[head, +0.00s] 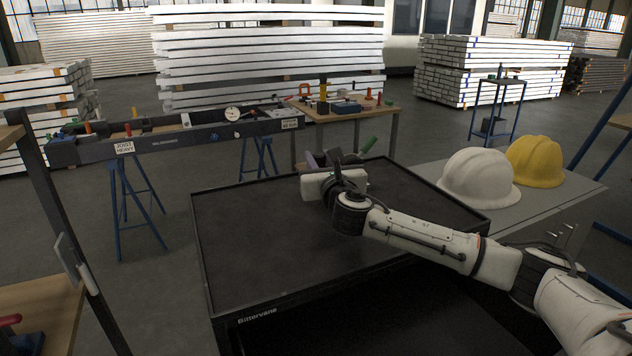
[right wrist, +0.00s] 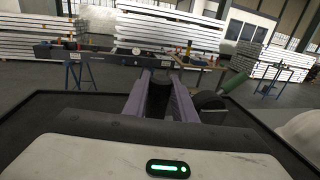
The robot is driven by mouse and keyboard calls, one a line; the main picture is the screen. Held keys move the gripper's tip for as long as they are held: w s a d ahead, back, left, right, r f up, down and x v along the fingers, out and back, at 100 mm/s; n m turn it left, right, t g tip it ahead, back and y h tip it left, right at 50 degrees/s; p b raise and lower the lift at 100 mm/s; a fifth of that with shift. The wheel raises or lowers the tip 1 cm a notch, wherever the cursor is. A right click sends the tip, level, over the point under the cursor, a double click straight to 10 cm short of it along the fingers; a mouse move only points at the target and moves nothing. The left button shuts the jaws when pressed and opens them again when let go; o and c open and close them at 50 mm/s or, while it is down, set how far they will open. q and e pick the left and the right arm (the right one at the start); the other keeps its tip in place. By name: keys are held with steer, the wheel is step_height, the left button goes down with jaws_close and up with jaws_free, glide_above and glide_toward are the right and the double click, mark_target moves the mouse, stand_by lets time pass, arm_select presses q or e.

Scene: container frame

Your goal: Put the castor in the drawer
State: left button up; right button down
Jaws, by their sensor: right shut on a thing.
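My right gripper (head: 330,158) reaches over the far part of the black rimmed top of a cabinet. In the right wrist view its two purple fingers (right wrist: 161,98) are shut on a dark thing, which I take to be the castor (right wrist: 160,79); its shape is mostly hidden. In the head view the gripper body hides most of it. A drawer (head: 385,322) stands pulled out below the cabinet top, its dark inside showing at the bottom of the picture. My left gripper is out of view.
The cabinet top (head: 260,245) is bare and clear with a raised rim. A green-handled thing (head: 369,145) shows just right of the gripper. A white helmet (head: 478,178) and a yellow helmet (head: 535,161) lie to the right. A cluttered workbench (head: 350,113) stands behind.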

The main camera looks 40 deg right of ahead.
steer(key=shift+f, duration=1.8)
steer(key=shift+a, duration=0.1)
steer(key=shift+f+b, duration=0.2)
steer(key=shift+b, duration=0.15)
steer(key=c, duration=1.5)
jaws_free()
steer(key=shift+f, duration=0.1)
steer(key=shift+o, duration=0.2)
